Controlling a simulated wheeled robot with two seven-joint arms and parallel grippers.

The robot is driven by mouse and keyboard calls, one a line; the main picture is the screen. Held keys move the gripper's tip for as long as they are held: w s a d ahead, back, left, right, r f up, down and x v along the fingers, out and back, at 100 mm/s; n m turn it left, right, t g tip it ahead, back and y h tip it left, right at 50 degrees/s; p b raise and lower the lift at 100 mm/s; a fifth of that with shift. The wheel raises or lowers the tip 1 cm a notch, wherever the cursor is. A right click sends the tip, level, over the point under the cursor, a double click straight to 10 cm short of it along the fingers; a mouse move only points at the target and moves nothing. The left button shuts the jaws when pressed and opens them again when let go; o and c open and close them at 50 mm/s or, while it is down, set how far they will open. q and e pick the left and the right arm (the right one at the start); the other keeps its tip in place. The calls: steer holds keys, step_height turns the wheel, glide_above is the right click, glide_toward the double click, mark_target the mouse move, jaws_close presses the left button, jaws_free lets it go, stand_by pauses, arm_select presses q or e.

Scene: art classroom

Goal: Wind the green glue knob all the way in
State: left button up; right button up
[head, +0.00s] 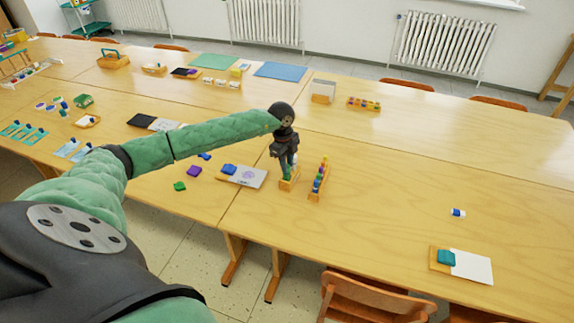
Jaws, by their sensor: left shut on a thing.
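My left gripper (288,166) points straight down over a small wooden block (287,185) on the near table. A bit of green (292,176), likely the green glue knob, shows at the fingertips just above the block. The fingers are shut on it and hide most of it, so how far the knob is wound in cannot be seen. My right gripper is not in view.
Close right of the block stands a wooden rack (316,192) with several coloured pieces. To its left lie a grey card (250,178) and a blue piece (229,169). A blue-and-white item (458,213) lies far right. The table between is clear.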

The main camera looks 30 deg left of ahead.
arm_select(q)
steer(key=shift+n, duration=1)
steer(key=o, duration=1.5)
steer(key=shift+f+m, duration=0.1)
steer(key=shift+m, duration=0.5)
steer(key=m+b, duration=0.2)
steer(key=m, duration=0.2)
steer(key=shift+b, duration=0.3)
steer(key=m+g+b, duration=0.1)
steer(key=m+b, duration=0.1)
steer(key=m, duration=0.3)
steer(key=shift+b, duration=0.35)
steer(key=shift+m+y, duration=0.3)
steer(key=shift+m, duration=0.4)
